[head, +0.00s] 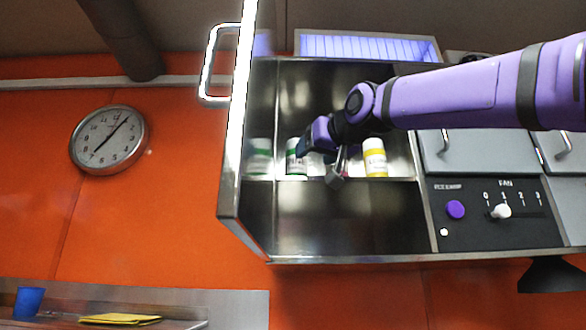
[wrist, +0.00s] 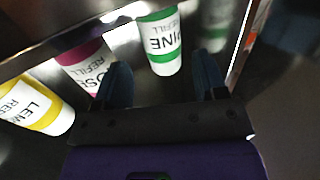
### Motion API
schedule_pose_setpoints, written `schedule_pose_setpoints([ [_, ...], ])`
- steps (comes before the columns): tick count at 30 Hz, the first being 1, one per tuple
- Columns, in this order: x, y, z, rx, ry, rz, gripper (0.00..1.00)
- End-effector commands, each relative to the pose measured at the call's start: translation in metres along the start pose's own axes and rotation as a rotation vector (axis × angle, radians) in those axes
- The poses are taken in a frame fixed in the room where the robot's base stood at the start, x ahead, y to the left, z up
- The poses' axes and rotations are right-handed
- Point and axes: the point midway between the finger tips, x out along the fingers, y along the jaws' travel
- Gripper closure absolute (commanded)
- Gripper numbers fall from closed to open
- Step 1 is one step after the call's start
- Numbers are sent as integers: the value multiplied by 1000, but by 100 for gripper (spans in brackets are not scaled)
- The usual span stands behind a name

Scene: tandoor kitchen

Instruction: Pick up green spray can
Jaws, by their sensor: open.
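The green spray can (head: 296,158) is white with green bands and stands on the cabinet shelf near its left wall. In the wrist view the green can (wrist: 163,45) reads "PINE" and shows just ahead of the gap between my fingers. My gripper (head: 320,160) is inside the cabinet, in front of the cans, and partly covers them in the head view. In the wrist view my gripper (wrist: 162,80) is open, with one finger on each side of the can's line. I cannot tell whether the fingertips reach past its near face.
A pink-banded can (wrist: 85,68) stands left of the green one in the wrist view, close to my left finger. A yellow can (head: 375,158) stands farther right in the head view. The open cabinet door (head: 240,130) and the shiny left wall, showing reflections, bound the space.

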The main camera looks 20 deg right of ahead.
Motion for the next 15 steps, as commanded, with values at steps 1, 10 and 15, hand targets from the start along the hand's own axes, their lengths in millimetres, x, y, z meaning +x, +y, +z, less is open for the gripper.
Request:
schedule_pose_setpoints([
  [1, 10, 0, 1, 0, -2, 0, 35],
  [10, 38, 0, 0, 0, -1, -1, 35],
  [15, 54, 1, 0, 0, -2, 0, 35],
])
